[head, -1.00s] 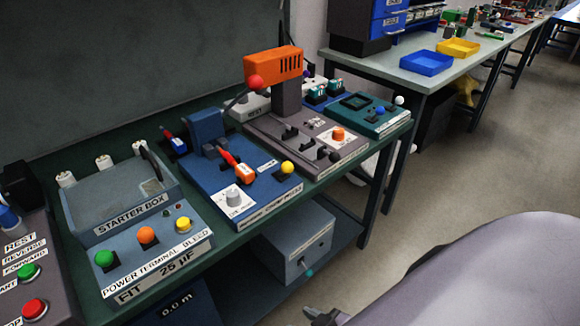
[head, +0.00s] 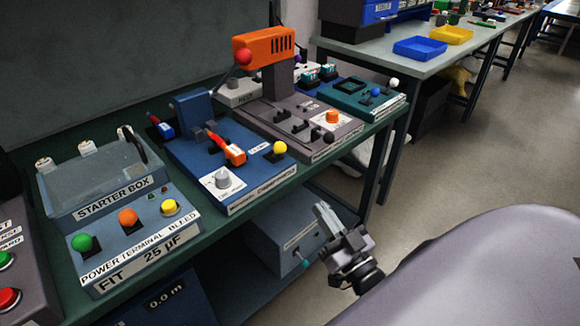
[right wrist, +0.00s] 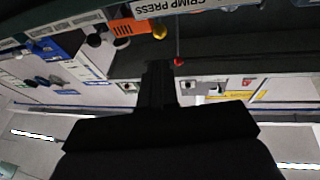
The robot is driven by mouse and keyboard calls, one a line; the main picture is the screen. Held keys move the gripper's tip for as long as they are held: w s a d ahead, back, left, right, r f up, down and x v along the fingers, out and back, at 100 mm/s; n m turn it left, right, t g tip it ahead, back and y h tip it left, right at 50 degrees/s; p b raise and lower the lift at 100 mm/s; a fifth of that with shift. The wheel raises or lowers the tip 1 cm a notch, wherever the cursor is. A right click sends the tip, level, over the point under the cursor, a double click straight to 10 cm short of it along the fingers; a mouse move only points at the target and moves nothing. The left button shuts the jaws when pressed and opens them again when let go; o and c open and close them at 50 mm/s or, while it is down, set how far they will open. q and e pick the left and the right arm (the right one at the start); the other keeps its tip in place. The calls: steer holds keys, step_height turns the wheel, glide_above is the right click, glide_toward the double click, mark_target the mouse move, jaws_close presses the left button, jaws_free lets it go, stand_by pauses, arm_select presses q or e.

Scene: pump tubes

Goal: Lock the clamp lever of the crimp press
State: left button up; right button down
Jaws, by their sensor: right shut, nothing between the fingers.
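The blue crimp press (head: 190,160) stands on the green bench in the head view. My right gripper (head: 322,208) is shut and empty, in front of the bench edge and below the press top, clear of the lever. In the right wrist view its dark fingers (right wrist: 159,80) point toward a label (right wrist: 205,5) reading "CRIMP PRESS". My left gripper is not in view.
The starter box (head: 105,195) is at left. A grey box (head: 295,235) sits on the lower shelf near my right gripper.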

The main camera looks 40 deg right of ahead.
stand_by(0.3)
arm_select(q)
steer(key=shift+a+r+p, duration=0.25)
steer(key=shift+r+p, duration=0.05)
steer(key=shift+p, duration=0.35)
arm_select(e)
glide_toward(283, 153)
steer(key=x, duration=0.7)
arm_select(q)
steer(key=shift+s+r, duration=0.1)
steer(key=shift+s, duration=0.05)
